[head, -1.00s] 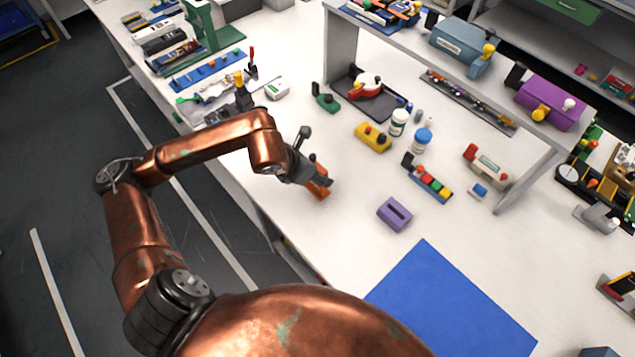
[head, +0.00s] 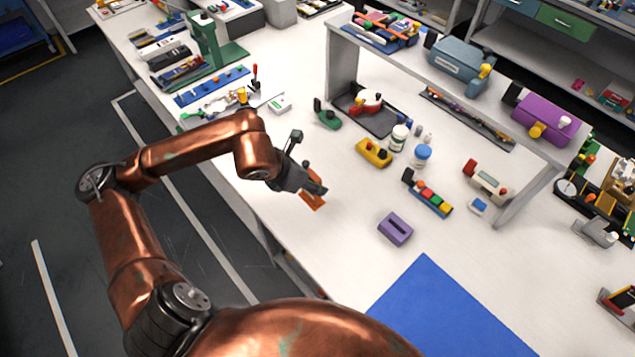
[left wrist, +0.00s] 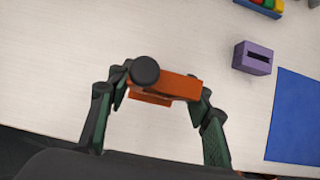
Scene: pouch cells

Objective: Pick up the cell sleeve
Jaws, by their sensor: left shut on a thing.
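The cell sleeve appears to be the orange block-like piece (head: 312,201), near the left edge of the white bench. My left gripper (head: 316,187) is shut on it, and the fingers cover part of it in the head view. In the left wrist view the orange piece (left wrist: 180,88) lies crosswise between the two dark green finger pads, with a black round part in front of its left end. I cannot tell whether it is clear of the bench top. My right gripper is not in view.
A purple slotted block (head: 395,229) and a blue mat (head: 425,310) are to the right of the gripper. Bench around the gripper is clear.

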